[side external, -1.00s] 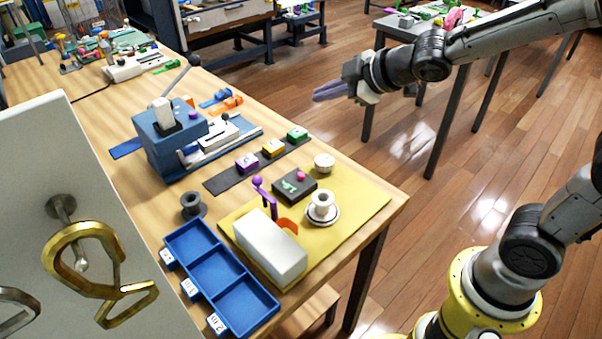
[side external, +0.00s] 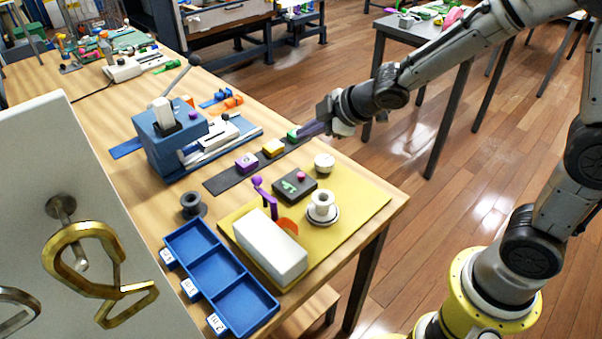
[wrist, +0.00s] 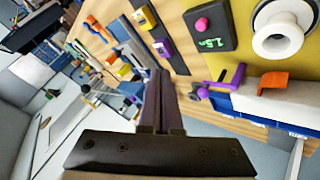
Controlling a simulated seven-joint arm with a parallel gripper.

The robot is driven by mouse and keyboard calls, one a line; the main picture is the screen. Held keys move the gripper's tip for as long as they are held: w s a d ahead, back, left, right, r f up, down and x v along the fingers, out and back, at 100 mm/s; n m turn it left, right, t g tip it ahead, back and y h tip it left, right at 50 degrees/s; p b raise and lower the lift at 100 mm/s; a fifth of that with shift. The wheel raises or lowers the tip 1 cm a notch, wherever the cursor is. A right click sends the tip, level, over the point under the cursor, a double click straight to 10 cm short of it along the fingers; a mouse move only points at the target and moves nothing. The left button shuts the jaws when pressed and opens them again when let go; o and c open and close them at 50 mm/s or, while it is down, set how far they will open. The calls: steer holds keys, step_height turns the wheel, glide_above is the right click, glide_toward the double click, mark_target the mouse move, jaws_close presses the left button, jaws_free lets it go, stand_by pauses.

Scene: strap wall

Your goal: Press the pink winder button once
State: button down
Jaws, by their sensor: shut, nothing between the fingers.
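A white spool (side external: 321,204), a purple crank lever (side external: 266,195) and a white block (side external: 270,248) stand close to the button box. Yellow (side external: 273,147) and purple (side external: 247,163) button blocks sit on a dark strip. A blue tray (side external: 218,275) lies at front left.

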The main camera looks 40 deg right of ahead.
steer(key=shift+f, duration=4.1)
steer(key=shift+f, duration=0.4)
steer(key=shift+f, duration=0.55)
steer(key=shift+r, duration=0.95)
step_height(320, 180, up, 5)
